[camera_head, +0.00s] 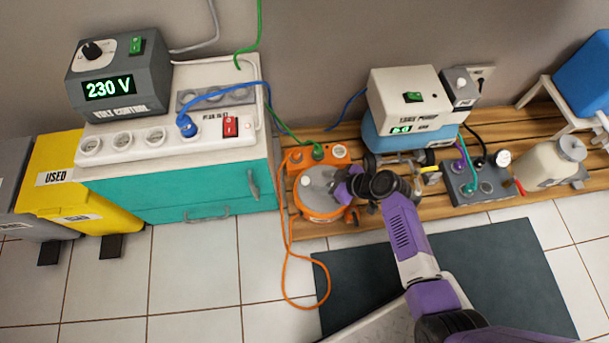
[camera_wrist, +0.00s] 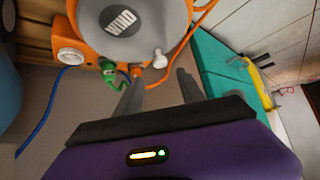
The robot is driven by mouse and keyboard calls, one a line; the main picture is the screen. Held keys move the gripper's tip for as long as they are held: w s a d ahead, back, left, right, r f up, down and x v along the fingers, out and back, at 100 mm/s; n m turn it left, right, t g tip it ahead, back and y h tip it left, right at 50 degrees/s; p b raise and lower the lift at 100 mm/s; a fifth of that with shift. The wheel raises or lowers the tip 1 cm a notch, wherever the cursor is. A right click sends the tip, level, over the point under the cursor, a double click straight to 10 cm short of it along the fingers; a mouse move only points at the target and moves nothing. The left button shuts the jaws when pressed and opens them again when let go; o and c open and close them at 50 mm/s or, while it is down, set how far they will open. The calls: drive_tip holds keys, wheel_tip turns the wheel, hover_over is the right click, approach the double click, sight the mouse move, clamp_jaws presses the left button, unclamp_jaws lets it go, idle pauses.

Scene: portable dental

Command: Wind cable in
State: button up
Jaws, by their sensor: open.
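An orange cable reel (camera_head: 321,209) with a round grey disc stands on the wooden slatted platform. In the wrist view the grey disc (camera_wrist: 128,20) reads "WIND" and has a small white knob (camera_wrist: 159,59) near its rim. An orange cable (camera_head: 286,262) runs from the reel down over the platform edge and lies in a loop on the tiled floor. My gripper (camera_wrist: 158,88) is open, its two grey fingers pointing at the reel, with the knob just beyond and between the tips. Nothing is held. My arm hides part of the reel's right side in the head view.
A green plug (camera_wrist: 108,74) sits in the reel's orange socket block beside my fingers. A teal cabinet (camera_head: 180,195) stands left, a white-and-blue device (camera_head: 405,105) behind, and a grey box with cables (camera_head: 478,190) right. A dark mat (camera_head: 510,270) lies in front.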

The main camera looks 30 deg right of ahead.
sight(306, 180)
drive_tip(key=shift+w+a+f+b, duration=0.2)
drive_tip(key=shift+f+b, duration=0.1)
drive_tip(key=shift+f, duration=0.05)
drive_tip(key=b+x, duration=0.3)
drive_tip(key=x, duration=0.4)
clamp_jaws()
idle(1.2)
